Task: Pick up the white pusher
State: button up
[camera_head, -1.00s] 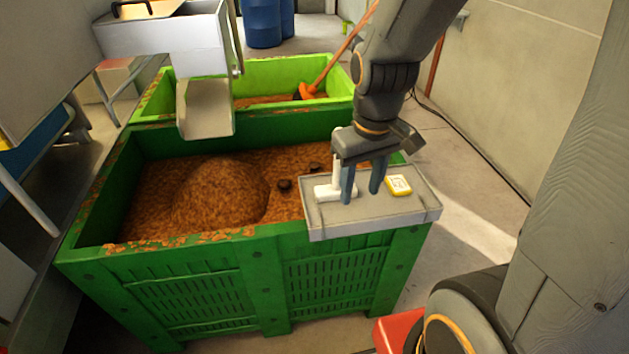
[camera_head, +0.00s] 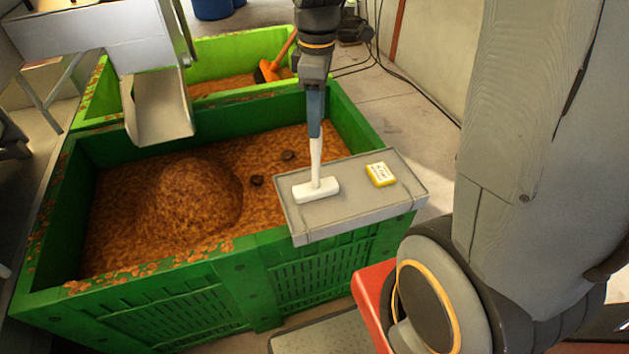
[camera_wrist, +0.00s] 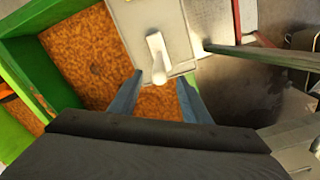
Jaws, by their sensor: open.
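The white pusher (camera_head: 316,188) stands upright on a grey tray (camera_head: 345,209) at the corner of the green bin, its flat bar down and its handle up. My gripper (camera_head: 315,132) points down at the top of the handle. Its blue-grey fingers line up one behind the other in the head view. In the wrist view, the pusher (camera_wrist: 155,50) shows beyond my gripper (camera_wrist: 159,82), with the handle's end between the two spread fingertips. The fingers are open, with a gap on each side of the handle. The pusher still rests on the tray.
A yellow-and-white box (camera_head: 381,174) lies on the tray, right of the pusher. The green bin (camera_head: 160,306) holds brown pomace (camera_head: 190,195) with two dark lumps. A metal chute (camera_head: 158,108) hangs over its back left. An orange-headed tool (camera_head: 268,71) leans in the bin behind.

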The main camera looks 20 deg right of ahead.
aim_at(316, 144)
jog(key=shift+w+f, duration=0.25)
jog(key=shift+f, duration=0.15)
jog(key=shift+s+f+p, duration=0.15)
jog(key=shift+f+p, duration=0.4)
jog(key=shift+f, duration=1.4)
jog(key=shift+s+f+p, duration=0.1)
jog(key=shift+f+p, duration=0.45)
jog(key=shift+f, duration=1.4)
grip_shut()
